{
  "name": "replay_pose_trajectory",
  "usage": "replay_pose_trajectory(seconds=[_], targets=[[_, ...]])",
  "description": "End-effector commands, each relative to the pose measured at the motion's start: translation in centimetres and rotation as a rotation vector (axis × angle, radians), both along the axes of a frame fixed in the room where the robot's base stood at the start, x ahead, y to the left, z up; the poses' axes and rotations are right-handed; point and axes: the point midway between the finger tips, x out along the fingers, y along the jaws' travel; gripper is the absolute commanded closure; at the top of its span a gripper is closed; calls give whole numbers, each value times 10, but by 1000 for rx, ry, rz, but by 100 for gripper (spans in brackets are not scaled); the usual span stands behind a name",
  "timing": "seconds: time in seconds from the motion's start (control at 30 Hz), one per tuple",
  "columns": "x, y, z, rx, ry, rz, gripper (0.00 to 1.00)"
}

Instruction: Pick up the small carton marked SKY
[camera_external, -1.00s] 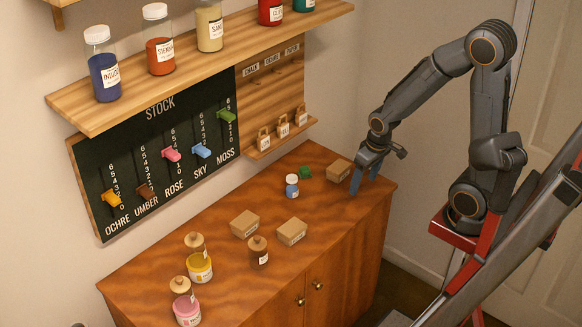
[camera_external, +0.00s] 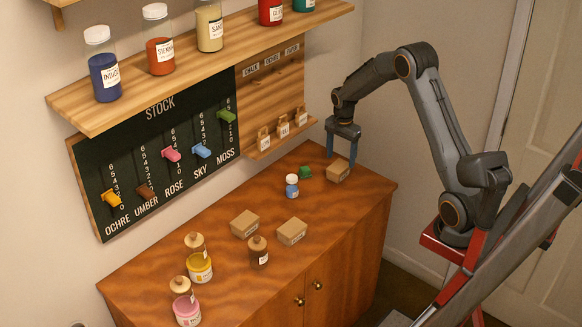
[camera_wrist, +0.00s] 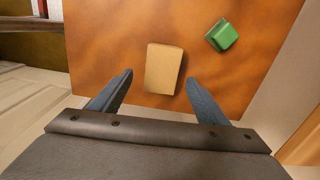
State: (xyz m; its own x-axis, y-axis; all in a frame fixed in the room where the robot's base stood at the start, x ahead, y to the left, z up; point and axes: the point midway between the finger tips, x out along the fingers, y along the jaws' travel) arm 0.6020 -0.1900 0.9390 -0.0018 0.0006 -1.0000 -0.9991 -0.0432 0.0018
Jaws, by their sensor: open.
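Three small cardboard cartons lie on the wooden cabinet top (camera_external: 205,262): one at the far right end (camera_external: 337,172), one in the middle (camera_external: 245,224) and one nearer the front edge (camera_external: 292,231). Their labels are too small to read, so I cannot tell which is marked SKY. My gripper (camera_external: 343,145) points down at the far right carton, its fingers open. In the wrist view that carton (camera_wrist: 163,69) lies ahead of and between the open fingertips (camera_wrist: 160,80), with nothing held.
A green object (camera_external: 305,172) and a small blue jar with a white lid (camera_external: 291,186) stand left of the far carton. The hook board with small wooden tags (camera_external: 283,128) is close behind my gripper. Wood-lidded jars (camera_external: 258,252) stand further left.

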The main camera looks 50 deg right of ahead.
Motion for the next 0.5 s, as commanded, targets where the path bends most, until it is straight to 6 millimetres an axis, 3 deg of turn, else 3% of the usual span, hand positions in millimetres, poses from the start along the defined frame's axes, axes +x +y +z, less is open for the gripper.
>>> replay_pose_trajectory(seconds=[0.5], targets=[[2, 0, -53, 0, 1, 3, 31]])
